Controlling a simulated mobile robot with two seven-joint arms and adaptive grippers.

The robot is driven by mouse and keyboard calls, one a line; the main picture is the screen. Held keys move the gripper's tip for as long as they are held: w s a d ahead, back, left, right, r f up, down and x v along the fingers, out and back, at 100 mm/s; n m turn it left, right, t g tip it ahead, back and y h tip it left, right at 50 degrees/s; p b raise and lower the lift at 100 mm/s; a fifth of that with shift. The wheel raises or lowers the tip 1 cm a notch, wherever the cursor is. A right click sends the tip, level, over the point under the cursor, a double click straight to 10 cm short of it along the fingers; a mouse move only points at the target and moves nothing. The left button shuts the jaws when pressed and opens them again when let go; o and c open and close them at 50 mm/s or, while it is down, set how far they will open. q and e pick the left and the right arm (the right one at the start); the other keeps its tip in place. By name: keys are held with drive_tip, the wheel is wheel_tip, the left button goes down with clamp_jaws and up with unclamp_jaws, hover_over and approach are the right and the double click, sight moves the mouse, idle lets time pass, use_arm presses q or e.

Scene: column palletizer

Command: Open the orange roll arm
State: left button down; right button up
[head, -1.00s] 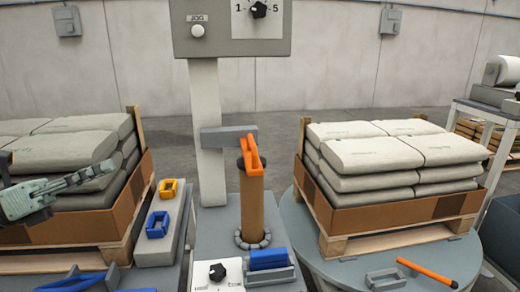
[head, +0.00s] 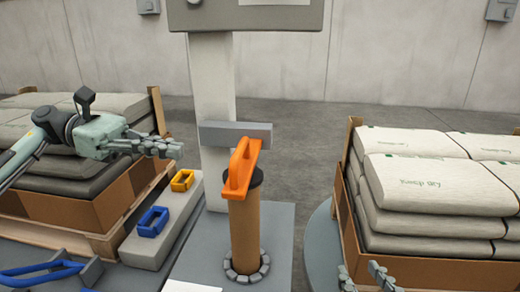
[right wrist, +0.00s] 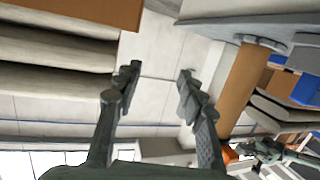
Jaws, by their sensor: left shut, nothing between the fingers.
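The orange roll arm (head: 241,170) lies over the top of an upright brown roll (head: 244,235), against a grey block on the post. In the right wrist view the brown roll (right wrist: 240,85) appears tilted, with a bit of orange (right wrist: 230,153) at its end. My left gripper (head: 178,149) is shut and empty, left of the orange arm and apart from it. My right gripper (head: 365,277) shows only its fingertips at the bottom edge, right of the roll. In the right wrist view my right gripper (right wrist: 159,72) has its fingers spread with nothing between them.
Bag stacks stand on pallets at left (head: 75,165) and right (head: 440,190). A grey post (head: 212,100) carrying a control box (head: 245,17) rises behind the roll. A blue handle (head: 40,272) is at lower left.

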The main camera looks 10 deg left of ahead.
sight(224, 177)
use_arm(q)
drive_tip(key=d, duration=0.6)
drive_tip(key=d+f+p, duration=0.1)
drive_tip(key=d, duration=0.2)
drive_tip(key=shift+w+d, duration=0.25)
drive_tip(key=shift+w, duration=0.1)
drive_tip(key=shift+d+f, duration=0.2)
drive_tip(key=shift+d, duration=0.35)
use_arm(e)
drive_tip(key=d+f+g+h, duration=0.1)
drive_tip(key=d+f+g, duration=0.1)
drive_tip(key=d+f, duration=0.2)
drive_tip(key=shift+s+f+g+h, duration=0.35)
drive_tip(key=shift+f+g+h, duration=0.05)
drive_tip(key=shift+f, duration=0.05)
use_arm(q)
drive_tip(key=shift+r, duration=0.15)
use_arm(e)
drive_tip(key=shift+s+d+f, duration=0.1)
drive_tip(key=shift+d, duration=0.05)
